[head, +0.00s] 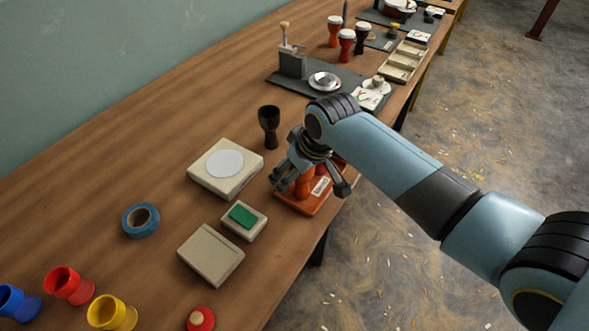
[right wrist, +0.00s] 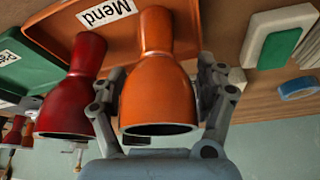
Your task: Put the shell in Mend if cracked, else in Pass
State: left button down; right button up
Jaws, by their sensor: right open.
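My right gripper (head: 289,181) is over the orange tray (head: 298,207) near the table's front edge. In the right wrist view its open fingers (right wrist: 162,85) stand on either side of an orange goblet-shaped shell (right wrist: 158,75). The shell stands on the orange tray, whose label reads Mend (right wrist: 107,12). Its open mouth faces the wrist camera; no crack shows on the side I see. A dark red shell (right wrist: 75,88) stands beside it, close to one finger. A green tray (right wrist: 28,68) with a partly cut-off label is at the left edge. My left gripper is out of view.
A black goblet (head: 269,126) stands behind my right gripper. A cream box with a round white top (head: 225,163), a green pad in a case (head: 242,216), a flat beige box (head: 210,254) and blue tape (head: 141,220) lie to the left. Bare wood lies along the wall.

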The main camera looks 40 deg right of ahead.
jog(key=p+v, duration=0.1)
jog(key=v, duration=1)
jog(key=shift+w+r, duration=0.1)
jog(key=shift+s+r, duration=0.25)
jog(key=shift+r, duration=0.25)
